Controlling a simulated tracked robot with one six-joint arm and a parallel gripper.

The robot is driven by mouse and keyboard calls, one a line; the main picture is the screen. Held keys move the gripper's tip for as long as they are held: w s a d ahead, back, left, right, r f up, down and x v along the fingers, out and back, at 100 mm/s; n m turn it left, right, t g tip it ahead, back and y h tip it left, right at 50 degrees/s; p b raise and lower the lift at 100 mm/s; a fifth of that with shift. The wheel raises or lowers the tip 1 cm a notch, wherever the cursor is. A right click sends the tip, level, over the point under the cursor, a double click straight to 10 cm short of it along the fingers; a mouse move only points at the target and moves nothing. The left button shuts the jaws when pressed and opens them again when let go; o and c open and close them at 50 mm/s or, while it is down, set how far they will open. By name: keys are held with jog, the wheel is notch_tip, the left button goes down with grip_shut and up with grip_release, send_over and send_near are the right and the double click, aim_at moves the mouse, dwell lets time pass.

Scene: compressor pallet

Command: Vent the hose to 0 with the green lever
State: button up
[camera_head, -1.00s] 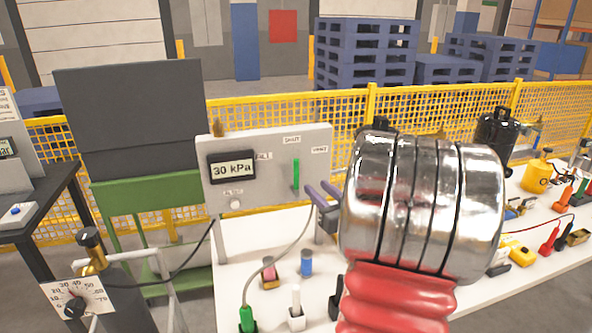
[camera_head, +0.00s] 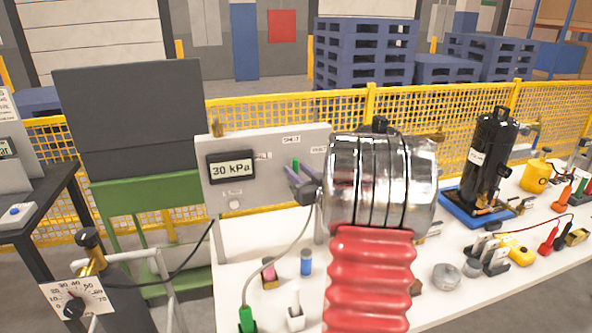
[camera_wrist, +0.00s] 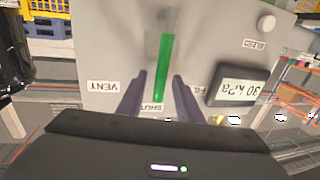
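The green lever (camera_head: 296,164) is on the grey panel (camera_head: 262,198) and stands upright, in line with the SHUT label. My gripper (camera_head: 297,178) is at the panel and hides the lever's lower part in the head view. In the wrist view, which shows the panel upside down, the lever (camera_wrist: 165,65) lies between the two spread fingers of my gripper (camera_wrist: 159,76), with a gap on each side. The VENT label (camera_wrist: 102,87) is on one side, the FILL label on the other. The display (camera_head: 232,168) reads 30 kPa.
A hose runs from the panel to a green connector (camera_head: 247,319) on the white table (camera_head: 240,248). A bleed knob (camera_wrist: 266,22) is on the panel. A black tank (camera_head: 490,155) and several tools fill the right side.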

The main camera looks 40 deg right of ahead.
jog(key=shift+x, duration=0.8)
grip_shut()
